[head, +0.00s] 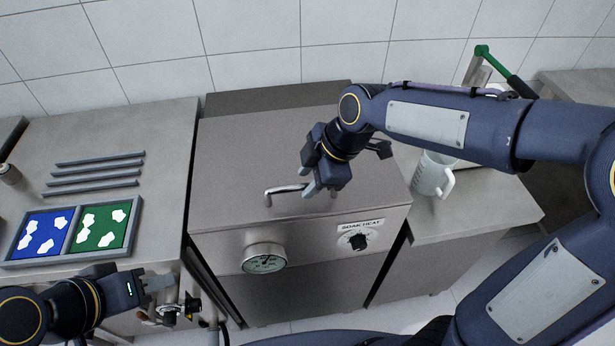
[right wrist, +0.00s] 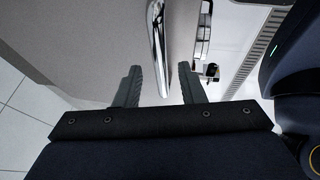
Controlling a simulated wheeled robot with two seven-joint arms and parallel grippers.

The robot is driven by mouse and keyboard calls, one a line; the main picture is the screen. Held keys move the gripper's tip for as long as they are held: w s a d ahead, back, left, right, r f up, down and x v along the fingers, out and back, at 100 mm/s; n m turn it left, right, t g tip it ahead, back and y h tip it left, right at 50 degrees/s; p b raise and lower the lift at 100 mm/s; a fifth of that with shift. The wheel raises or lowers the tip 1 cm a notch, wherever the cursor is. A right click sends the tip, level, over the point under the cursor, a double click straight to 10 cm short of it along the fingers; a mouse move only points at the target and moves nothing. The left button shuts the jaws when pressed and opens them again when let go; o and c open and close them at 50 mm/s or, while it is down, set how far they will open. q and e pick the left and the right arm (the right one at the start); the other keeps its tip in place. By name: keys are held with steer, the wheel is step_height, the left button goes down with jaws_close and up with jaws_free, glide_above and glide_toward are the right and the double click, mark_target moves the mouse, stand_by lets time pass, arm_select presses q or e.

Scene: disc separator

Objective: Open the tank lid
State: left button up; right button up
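The tank is a steel box with a flat lid (head: 240,150), which lies closed in the head view. A chrome bar handle (head: 285,189) stands near the lid's front edge, its right part hidden behind my right gripper. My right gripper (head: 320,190) is above the handle's right side, pointing down. In the right wrist view its fingers (right wrist: 167,88) are apart, with the chrome handle (right wrist: 157,45) in line with the gap between them, not visibly gripped. My left gripper (head: 165,284) is low at the left, away from the lid; its finger opening is unclear.
A dial gauge (head: 264,258) and a heat knob (head: 358,241) are on the tank's front. A white jug (head: 433,174) stands on the right counter. The left counter holds a blue and green tray (head: 138,222) and grey bars (head: 95,172). A valve (head: 190,307) is beside my left gripper.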

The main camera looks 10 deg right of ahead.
steer(key=shift+w+a+f, duration=0.1)
steer(key=shift+a+f, duration=0.05)
steer(key=shift+f, duration=0.3)
steer(key=shift+c, duration=0.5)
jaws_close()
steer(key=w+r+g+p, duration=0.2)
steer(key=w+r+p, duration=0.3)
steer(key=r+p, duration=0.2)
steer(key=w+r+g+p, duration=0.2)
steer(key=w+r+p, duration=0.3)
steer(key=r, duration=0.5)
steer(key=shift+r+m+p, duration=0.15)
steer(key=shift+m+p, duration=0.25)
steer(key=shift+p, duration=0.5)
steer(key=shift+w, duration=0.1)
